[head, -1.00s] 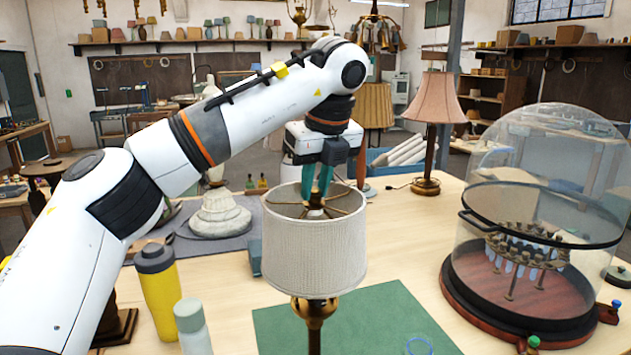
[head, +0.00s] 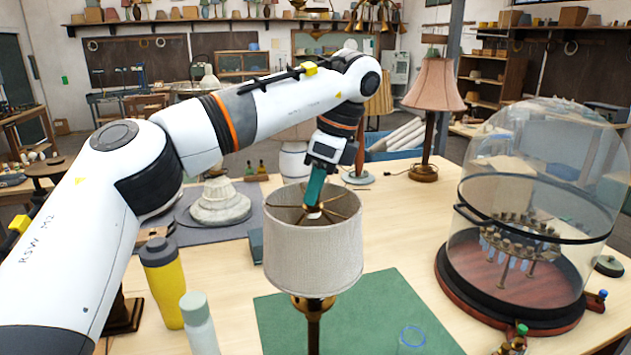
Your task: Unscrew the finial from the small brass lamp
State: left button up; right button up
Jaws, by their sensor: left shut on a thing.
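The small brass lamp has a light grey drum shade (head: 313,255) and a brass stem (head: 312,308). My left gripper (head: 314,205) points down into the open top of the shade, at the centre where the brass spokes (head: 338,209) meet. Its teal fingers are shut on the finial there. The finial itself is mostly hidden by the fingers. My right gripper is not in view.
A yellow bottle (head: 163,285) and a pale bottle (head: 199,325) stand left of the lamp. A glass dome on a wooden base (head: 455,290) is at the right. A pink-shaded lamp (head: 435,92) stands behind. The green mat (head: 375,305) is largely clear.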

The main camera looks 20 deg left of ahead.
pick_arm(q)
jog(key=n+p, duration=0.1)
jog(key=n+g+p, duration=0.1)
jog(key=n, duration=0.1)
jog(key=shift+w+r+n, duration=0.1)
jog(key=shift+r+n, duration=0.2)
jog(key=shift+r, duration=0.05)
jog(key=shift+f+n, duration=0.1)
jog(key=shift+n, duration=0.7)
jog(key=shift+f+n+g+h+p, duration=0.2)
jog(key=shift+n+g+h+p, duration=0.15)
jog(key=shift+n, duration=0.35)
jog(key=o, duration=1)
